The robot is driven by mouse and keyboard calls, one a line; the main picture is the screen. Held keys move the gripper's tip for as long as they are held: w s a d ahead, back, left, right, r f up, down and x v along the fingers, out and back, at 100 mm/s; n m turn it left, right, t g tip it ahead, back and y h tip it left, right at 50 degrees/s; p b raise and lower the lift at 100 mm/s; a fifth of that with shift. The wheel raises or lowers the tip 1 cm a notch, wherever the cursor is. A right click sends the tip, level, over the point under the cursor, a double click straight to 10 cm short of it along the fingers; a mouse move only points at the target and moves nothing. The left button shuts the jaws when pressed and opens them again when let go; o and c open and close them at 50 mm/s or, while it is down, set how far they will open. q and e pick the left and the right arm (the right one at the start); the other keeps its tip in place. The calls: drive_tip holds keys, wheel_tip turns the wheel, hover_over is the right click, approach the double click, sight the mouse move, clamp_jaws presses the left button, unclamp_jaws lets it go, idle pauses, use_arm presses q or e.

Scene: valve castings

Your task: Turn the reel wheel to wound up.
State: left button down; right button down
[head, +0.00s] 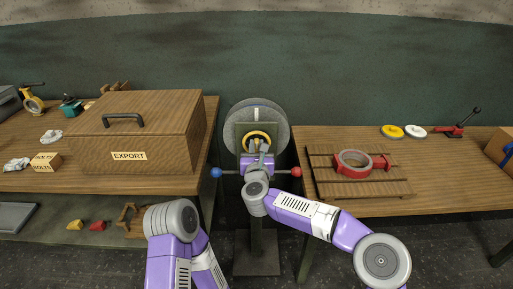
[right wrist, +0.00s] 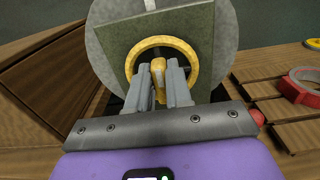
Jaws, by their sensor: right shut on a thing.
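The reel wheel is a yellow ring (head: 257,134) on the front of a grey-green plate, with a large grey disc (head: 273,112) behind it. In the right wrist view the ring (right wrist: 163,41) faces me, with a yellow grip piece (right wrist: 158,68) at its lower middle. My right gripper (right wrist: 159,80) is shut on this grip piece, one grey finger on each side. In the head view my right gripper (head: 258,149) is in front of the wheel and hides its lower part. My left arm shows at the lower left, but its gripper is out of view.
The stand has side knobs, blue (head: 216,172) and red (head: 297,172). A wooden EXPORT box (head: 150,130) is on the left bench. On the right bench, a slatted board (head: 330,187) bears a red clamp and grey ring (head: 354,160). Yellow (head: 392,131) and white discs lie behind.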

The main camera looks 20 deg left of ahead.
drive_tip(key=shift+r, duration=0.25)
drive_tip(key=c, duration=1.3)
unclamp_jaws()
drive_tip(key=shift+w, duration=0.1)
drive_tip(key=shift+o, duration=1.3)
drive_tip(key=shift+f, duration=0.15)
drive_tip(key=v, duration=0.7)
drive_tip(key=shift+s+p, duration=0.3)
drive_tip(key=shift+p, duration=0.05)
drive_tip(key=shift+d, duration=0.1)
